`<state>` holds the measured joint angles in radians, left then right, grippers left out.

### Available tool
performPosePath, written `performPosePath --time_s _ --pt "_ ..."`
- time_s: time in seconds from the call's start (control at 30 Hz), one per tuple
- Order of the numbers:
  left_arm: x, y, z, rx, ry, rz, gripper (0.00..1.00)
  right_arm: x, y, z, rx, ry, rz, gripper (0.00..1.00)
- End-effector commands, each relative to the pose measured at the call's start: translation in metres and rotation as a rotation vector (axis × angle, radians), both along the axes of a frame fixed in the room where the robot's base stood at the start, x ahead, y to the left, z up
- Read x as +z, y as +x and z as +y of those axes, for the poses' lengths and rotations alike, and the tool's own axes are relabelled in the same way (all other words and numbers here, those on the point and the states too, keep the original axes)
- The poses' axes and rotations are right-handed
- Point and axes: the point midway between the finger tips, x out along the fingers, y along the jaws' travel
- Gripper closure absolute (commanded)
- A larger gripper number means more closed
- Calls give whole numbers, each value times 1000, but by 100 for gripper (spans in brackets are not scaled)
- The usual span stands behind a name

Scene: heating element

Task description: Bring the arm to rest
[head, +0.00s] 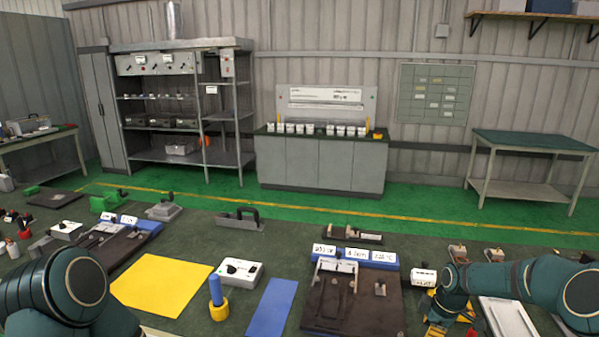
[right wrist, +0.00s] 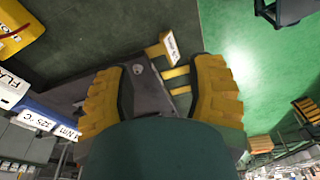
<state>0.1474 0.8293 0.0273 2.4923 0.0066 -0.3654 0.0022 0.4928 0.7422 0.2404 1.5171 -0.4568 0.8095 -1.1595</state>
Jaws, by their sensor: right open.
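My right arm (head: 530,280) comes in from the right over the workbench. Its yellow-fingered gripper (head: 447,312) hangs near the bench's front edge, right of a dark fixture board (head: 350,310). In the right wrist view the gripper (right wrist: 158,80) is open, its two ribbed yellow fingers apart. A dark grey part with a yellow piece and a small white label (right wrist: 170,45) shows beyond the fingers; I cannot tell its distance from them. My left arm (head: 62,285) is at the lower left, bent; its gripper is out of view.
The bench holds a yellow mat (head: 160,284), a blue mat (head: 271,307), a white box (head: 240,271), a blue cylinder in a yellow base (head: 218,300) and blue label blocks (head: 385,258). A white tray (head: 508,318) lies below my right arm. Cabinets stand by the back wall.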

Motion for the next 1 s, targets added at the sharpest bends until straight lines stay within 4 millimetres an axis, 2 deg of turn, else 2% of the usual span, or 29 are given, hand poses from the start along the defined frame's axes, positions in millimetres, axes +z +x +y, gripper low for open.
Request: performPosePath --time_s 0.03,0.2,0.3,0.43,0.5,0.6,0.7,0.8,1.0 --pt "-8 -1 0 -1 1 2 50 -23 -8 28 -45 38 7 45" --pt "-24 -2 -1 -3 2 6 50 -83 -45 118 -295 174 37 45" --pt "-35 -3 -1 -5 3 8 50 -114 -80 164 -476 240 80 45" --pt "-48 -4 -2 -5 5 11 50 -147 -136 210 -740 297 147 45" --pt "-55 -4 -3 -7 6 12 50 -160 -167 226 -880 311 179 45" --pt "-62 -5 -3 -8 6 14 50 -170 -203 238 -1049 315 209 45" --pt "-66 -5 -3 -8 6 15 50 -175 -227 242 -1166 312 222 45" --pt "-67 -5 -4 -9 6 15 50 -177 -240 242 -1228 308 226 45" --pt "-67 -5 -4 -9 6 15 50 -176 -242 242 -1251 309 226 45"
